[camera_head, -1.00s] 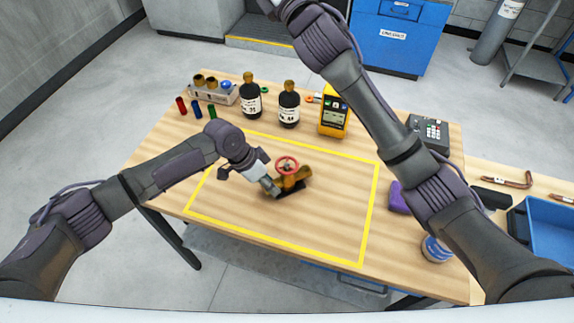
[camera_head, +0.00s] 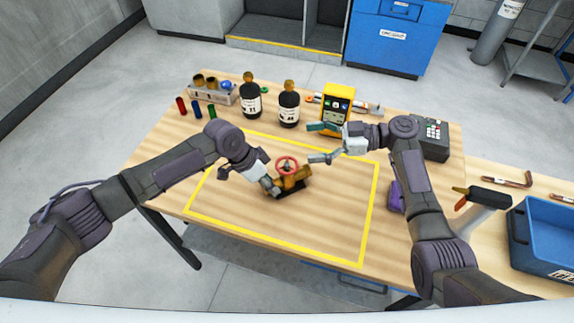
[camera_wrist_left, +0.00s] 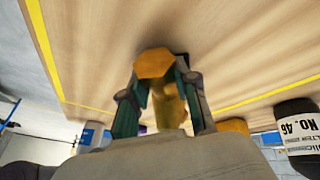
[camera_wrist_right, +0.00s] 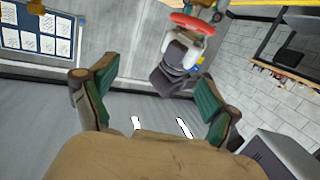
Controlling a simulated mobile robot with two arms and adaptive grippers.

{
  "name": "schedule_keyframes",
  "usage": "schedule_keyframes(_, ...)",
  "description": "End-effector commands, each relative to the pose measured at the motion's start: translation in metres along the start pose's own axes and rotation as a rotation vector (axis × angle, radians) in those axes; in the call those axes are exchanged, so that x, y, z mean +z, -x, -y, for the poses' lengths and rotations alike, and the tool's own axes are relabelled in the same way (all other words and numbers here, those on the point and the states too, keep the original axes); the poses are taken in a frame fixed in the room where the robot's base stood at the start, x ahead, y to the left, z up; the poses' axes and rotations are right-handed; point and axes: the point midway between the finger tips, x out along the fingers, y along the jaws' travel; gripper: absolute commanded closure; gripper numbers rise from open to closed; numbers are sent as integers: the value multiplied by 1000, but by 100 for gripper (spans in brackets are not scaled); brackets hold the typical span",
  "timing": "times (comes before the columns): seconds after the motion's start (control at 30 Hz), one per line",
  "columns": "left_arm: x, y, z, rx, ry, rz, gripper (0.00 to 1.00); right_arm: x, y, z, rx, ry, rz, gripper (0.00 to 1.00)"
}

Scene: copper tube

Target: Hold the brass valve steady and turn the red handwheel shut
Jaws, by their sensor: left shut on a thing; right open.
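The brass valve (camera_head: 291,181) sits inside the yellow outline on the table, with the red handwheel (camera_head: 287,165) on top. My left gripper (camera_head: 272,188) is shut on the valve's left end; in the left wrist view the valve's hexagonal end (camera_wrist_left: 155,63) lies between its fingers. My right gripper (camera_head: 324,143) is open and empty, to the right of and a little behind the handwheel, apart from it. In the right wrist view the handwheel (camera_wrist_right: 192,23) shows near the top, beyond the open fingers (camera_wrist_right: 150,95). The handwheel hides part of the valve body.
Two dark bottles (camera_head: 251,100) (camera_head: 289,108) and a yellow meter (camera_head: 336,105) stand behind the valve. A purple cloth-like item (camera_head: 396,197) lies near my right forearm. A blue bin (camera_head: 545,235) stands at far right. The table's front left is clear.

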Motion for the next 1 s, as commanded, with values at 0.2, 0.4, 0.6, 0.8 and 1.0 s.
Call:
schedule_keyframes(0.2,-1,0,-1,1,-1,-1,100,-6,13,19,-51,-38,-145,12)
schedule_keyframes(0.4,-1,0,-1,1,-2,-1,100,14,11,21,-54,-42,-155,12)
schedule_keyframes(0.6,-1,0,-1,1,-1,-1,100,48,5,22,-54,-43,-153,12)
schedule_keyframes(0.8,-1,0,-1,2,-1,-1,100,70,-6,24,-57,-37,-154,12)
schedule_keyframes(1.0,-1,0,-1,1,-1,-1,100,62,-45,26,-56,-37,-155,12)
